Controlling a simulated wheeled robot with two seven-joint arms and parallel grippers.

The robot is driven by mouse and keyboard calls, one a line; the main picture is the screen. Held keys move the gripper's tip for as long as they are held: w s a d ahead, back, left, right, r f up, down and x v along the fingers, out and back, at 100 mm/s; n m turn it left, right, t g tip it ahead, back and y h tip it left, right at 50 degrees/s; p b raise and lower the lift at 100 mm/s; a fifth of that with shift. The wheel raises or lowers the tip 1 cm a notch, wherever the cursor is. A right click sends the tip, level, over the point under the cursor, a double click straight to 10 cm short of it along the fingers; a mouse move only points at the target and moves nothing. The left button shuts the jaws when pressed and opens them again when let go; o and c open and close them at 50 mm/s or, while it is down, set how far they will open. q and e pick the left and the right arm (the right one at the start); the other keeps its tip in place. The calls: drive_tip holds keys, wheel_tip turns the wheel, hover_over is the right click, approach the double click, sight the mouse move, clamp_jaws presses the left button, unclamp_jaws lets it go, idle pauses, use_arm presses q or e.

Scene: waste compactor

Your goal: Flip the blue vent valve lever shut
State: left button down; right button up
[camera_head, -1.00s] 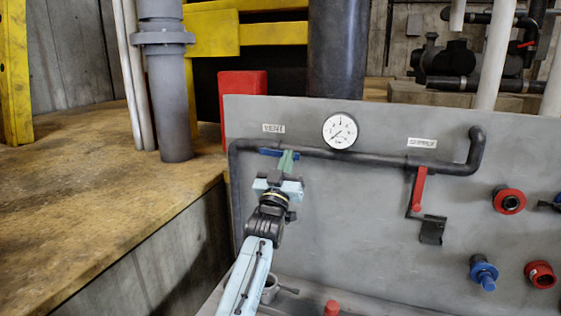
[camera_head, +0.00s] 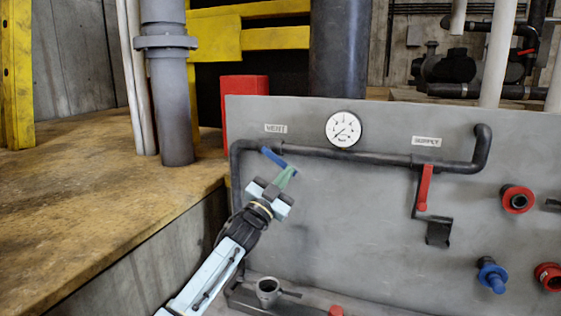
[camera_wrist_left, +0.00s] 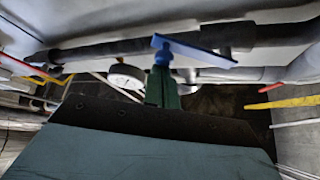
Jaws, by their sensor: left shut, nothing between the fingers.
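The blue vent valve lever (camera_head: 272,158) is on the dark pipe at the left of the grey panel, under the VENT label (camera_head: 275,128). It is tilted, sloping down to the right across the pipe. My left gripper (camera_head: 288,175) is shut and empty. Its green fingertips are at the lever's lower right end; I cannot tell if they touch it. In the left wrist view the lever (camera_wrist_left: 195,48) lies just beyond the shut green fingers (camera_wrist_left: 162,88). My right gripper is not in view.
A round gauge (camera_head: 343,130) sits above the pipe (camera_head: 345,155). A red supply lever (camera_head: 424,188) hangs down further right, with red and blue fittings (camera_head: 491,275) beyond it. A grey cup-shaped fitting (camera_head: 268,290) is below my left arm.

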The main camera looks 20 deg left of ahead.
use_arm(q)
drive_tip(key=a+f+m+g+h+p, duration=0.1)
drive_tip(key=a+f+m+g+h, duration=0.2)
drive_tip(key=a+m, duration=0.4)
drive_tip(key=shift+s+f+m+g+h, duration=0.35)
drive_tip(key=shift+f+m+g, duration=0.55)
drive_tip(key=shift+m, duration=1.1)
drive_tip(key=shift+w+r, duration=0.1)
drive_tip(key=shift+r, duration=0.05)
drive_tip(key=s, duration=0.9)
drive_tip(key=shift+s+a, duration=0.2)
drive_tip(key=shift+a, duration=0.25)
drive_tip(key=shift+d+f, duration=0.1)
drive_tip(key=shift+f, duration=0.1)
